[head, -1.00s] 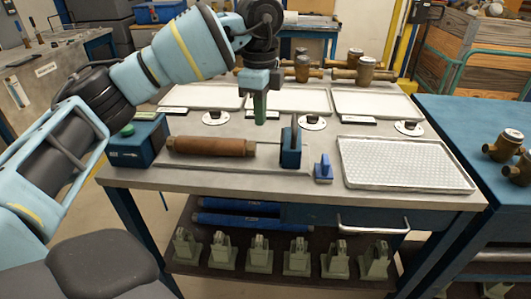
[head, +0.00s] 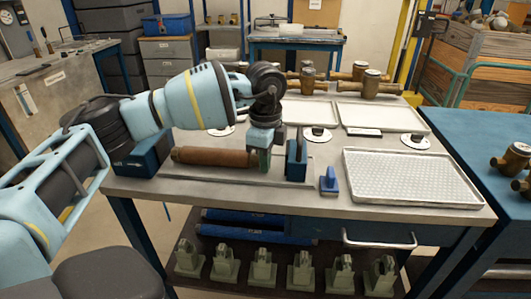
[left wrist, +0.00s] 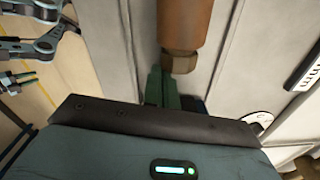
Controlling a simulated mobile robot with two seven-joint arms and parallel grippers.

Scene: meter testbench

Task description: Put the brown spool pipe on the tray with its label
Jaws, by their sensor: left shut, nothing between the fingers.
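The brown spool pipe (head: 215,157) lies across the fixture on the bench. Its right end has a hex-shaped collar, seen close in the left wrist view (left wrist: 180,62). My left gripper (head: 265,160) is shut and empty, its green fingers (left wrist: 163,90) pointing down just by that right end. Whether they touch the pipe I cannot tell. White trays stand at the back, one at the right (head: 385,118) and one in the middle (head: 318,114). A label card (head: 365,132) lies before the right one; its text is too small to read. My arm hides the left tray area.
A blue upright block (head: 297,160) stands right of my gripper, with a small blue-handled tool (head: 329,181) beside it. A textured white tray (head: 410,177) fills the bench's front right. Brass meters (head: 371,83) stand along the back. Round white discs (head: 317,133) lie mid-bench.

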